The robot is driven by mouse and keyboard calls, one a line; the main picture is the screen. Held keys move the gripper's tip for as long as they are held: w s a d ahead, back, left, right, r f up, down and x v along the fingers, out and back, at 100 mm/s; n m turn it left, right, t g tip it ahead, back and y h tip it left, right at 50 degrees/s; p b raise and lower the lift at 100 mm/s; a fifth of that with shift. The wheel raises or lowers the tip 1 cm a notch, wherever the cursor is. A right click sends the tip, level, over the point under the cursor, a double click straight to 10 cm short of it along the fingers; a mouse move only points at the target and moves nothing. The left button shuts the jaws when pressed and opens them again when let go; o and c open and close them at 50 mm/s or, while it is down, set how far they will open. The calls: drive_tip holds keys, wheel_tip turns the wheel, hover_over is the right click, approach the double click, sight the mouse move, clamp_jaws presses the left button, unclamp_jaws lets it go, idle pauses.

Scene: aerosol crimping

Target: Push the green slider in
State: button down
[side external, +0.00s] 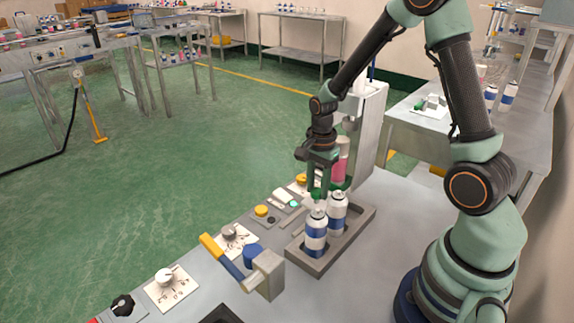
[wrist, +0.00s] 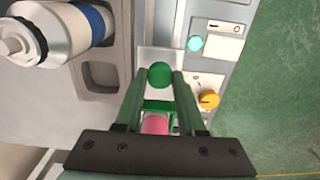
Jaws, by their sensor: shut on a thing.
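The green slider's round knob (wrist: 160,74) shows in the wrist view between the tips of my gripper (wrist: 161,78). The two green fingers are closed on it from left and right. A pale plate lies around the knob. A green part (wrist: 158,104) and a pink cylinder (wrist: 155,124) show between the fingers, nearer the palm. In the side view my gripper (side external: 318,191) points down just behind the cans, beside the machine; there I cannot make out the knob clearly behind the fingers and cans.
Two white-and-blue cans (side external: 316,233) (side external: 337,213) stand in a grey tray (side external: 358,230) close to my gripper. A pink can (side external: 340,160) stands at the grey machine (side external: 370,130). A lit teal button (wrist: 195,43) and an orange knob (wrist: 208,99) lie right of the fingers. A yellow-handled lever (side external: 215,250) stands in front.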

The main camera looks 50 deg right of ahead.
drive_tip(key=shift+d+r, duration=0.1)
drive_tip(key=shift+d, duration=2.05)
drive_tip(key=c, duration=0.5)
unclamp_jaws()
wheel_tip(320, 180, up, 12)
